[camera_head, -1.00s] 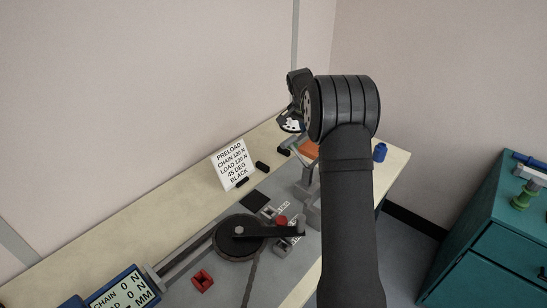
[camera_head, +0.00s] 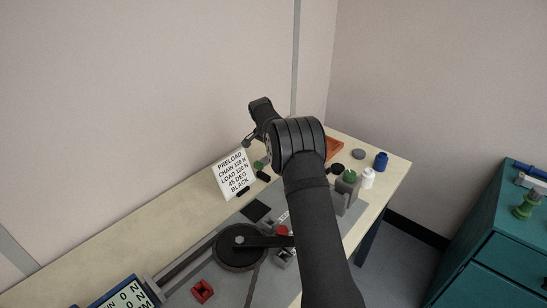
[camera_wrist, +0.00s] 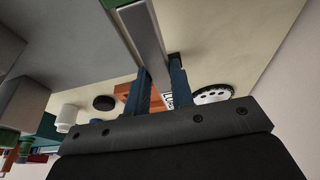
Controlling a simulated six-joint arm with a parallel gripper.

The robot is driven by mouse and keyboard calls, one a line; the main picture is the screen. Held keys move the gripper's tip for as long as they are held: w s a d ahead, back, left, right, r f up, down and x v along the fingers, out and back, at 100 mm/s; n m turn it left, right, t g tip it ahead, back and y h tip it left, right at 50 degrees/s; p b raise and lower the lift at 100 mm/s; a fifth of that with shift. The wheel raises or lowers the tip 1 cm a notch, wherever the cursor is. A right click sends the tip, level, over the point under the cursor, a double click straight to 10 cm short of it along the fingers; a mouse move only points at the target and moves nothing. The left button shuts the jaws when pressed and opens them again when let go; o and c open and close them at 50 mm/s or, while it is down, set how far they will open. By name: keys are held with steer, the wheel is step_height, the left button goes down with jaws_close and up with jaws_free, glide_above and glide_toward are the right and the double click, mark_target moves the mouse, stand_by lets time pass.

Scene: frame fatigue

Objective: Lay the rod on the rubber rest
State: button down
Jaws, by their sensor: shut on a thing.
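My gripper (camera_wrist: 160,74) is shut on the rod (camera_wrist: 143,38), a grey metal bar between its blue fingers in the wrist view. A green part shows at the rod's far end, at the top edge. In the head view my gripper (camera_head: 249,139) is above the bench beside the white preload sign; the rod is mostly hidden there, with a small green part (camera_head: 259,165) showing just below. Two small black blocks, one (camera_head: 263,176) right of the sign and one (camera_head: 243,191) in front of it, and a square black pad (camera_head: 254,211) lie nearby. I cannot tell which is the rubber rest.
The preload sign (camera_head: 234,175) stands close to my gripper. A dark wheel with a lever (camera_head: 238,248) is on the grey plate. An orange tray (camera_head: 333,148), a blue bottle (camera_head: 380,162) and a white bottle (camera_head: 367,178) stand at the right.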

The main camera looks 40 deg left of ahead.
steer(key=shift+f, duration=1.45)
steer(key=shift+f, duration=0.45)
steer(key=c, duration=1.3)
jaws_free()
steer(key=shift+f, duration=0.1)
steer(key=shift+o, duration=0.2)
steer(key=shift+r, duration=0.5)
steer(key=v, duration=1.2)
